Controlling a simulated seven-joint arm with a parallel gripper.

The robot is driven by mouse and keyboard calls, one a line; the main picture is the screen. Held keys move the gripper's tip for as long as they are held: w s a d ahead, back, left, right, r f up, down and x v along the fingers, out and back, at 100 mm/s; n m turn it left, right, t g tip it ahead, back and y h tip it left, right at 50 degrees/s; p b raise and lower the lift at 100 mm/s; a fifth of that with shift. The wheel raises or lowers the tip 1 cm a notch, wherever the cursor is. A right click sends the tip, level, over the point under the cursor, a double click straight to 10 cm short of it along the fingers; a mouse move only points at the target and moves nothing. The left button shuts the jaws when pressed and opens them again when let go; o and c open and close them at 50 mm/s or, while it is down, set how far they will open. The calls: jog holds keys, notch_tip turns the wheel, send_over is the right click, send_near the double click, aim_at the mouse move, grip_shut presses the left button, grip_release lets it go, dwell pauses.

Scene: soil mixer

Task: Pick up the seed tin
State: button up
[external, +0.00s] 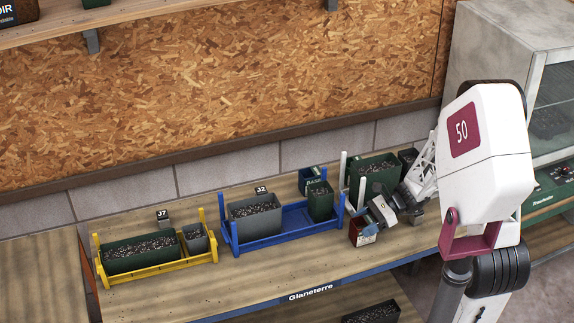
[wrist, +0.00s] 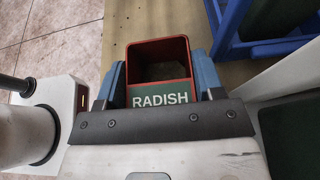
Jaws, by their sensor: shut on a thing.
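The seed tin is an open-topped red box with a green label reading RADISH; it shows in the wrist view (wrist: 160,101) between my two blue fingers. My gripper (wrist: 158,82) is shut on the tin, with a finger against each side. The tin's inside looks dark and empty. In the external view the small red tin (external: 355,231) is at my gripper (external: 366,224), near the bench's front edge, right of the blue rack. I cannot tell whether its bottom touches the bench.
The blue rack (external: 272,241) holds a grey planter (external: 256,224) and a green pot (external: 320,201). A yellow rack (external: 155,273) with planters stands further left. A green planter (external: 373,174) is behind my gripper. Bare bench lies along the front (external: 240,283).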

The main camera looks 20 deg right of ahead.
jog(key=shift+r, duration=0.2)
jog(key=shift+r, duration=0.55)
jog(key=shift+s+r, duration=0.25)
jog(key=shift+r, duration=0.3)
jog(key=shift+s+r, duration=0.25)
jog(key=shift+r, duration=0.3)
jog(key=s+d+r, duration=0.1)
jog(key=s, duration=1.4)
jog(key=shift+d+r, duration=0.15)
jog(key=shift+d, duration=0.05)
